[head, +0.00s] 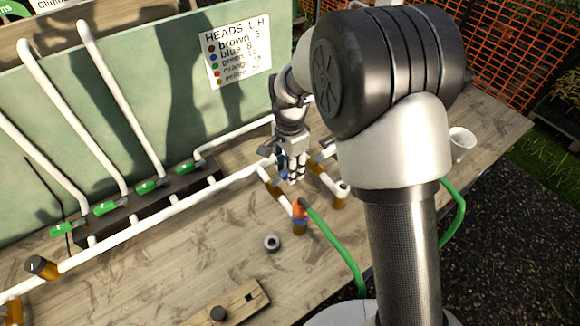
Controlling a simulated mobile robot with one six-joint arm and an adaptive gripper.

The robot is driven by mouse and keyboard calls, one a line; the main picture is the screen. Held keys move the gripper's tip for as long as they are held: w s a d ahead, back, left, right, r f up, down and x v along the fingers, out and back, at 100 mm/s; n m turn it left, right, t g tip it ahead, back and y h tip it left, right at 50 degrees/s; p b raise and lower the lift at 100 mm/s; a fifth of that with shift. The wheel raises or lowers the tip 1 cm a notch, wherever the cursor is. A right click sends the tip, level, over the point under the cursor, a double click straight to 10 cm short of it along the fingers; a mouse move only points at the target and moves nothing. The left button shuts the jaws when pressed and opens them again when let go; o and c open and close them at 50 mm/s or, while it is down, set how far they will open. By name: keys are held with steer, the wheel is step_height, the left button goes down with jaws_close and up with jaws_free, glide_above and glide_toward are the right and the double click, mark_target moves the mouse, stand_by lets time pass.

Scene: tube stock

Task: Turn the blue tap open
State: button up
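My gripper (294,178) points down over the white pipework near the right end of the bench. A small blue part (283,175), which looks like the blue tap, shows just left of the fingers at a brown-jointed pipe branch. The gripper partly hides it. I cannot tell whether they touch or which way the handle is turned.
Several green taps (148,187) sit on pipes to the left. An orange hose fitting (299,209) with a green hose (338,246) stands in front of the gripper. A grey ring (272,242) and wooden block (222,304) lie nearer. A white cup (461,145) stands right.

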jaws_close()
stand_by(0.3)
stand_by(0.4)
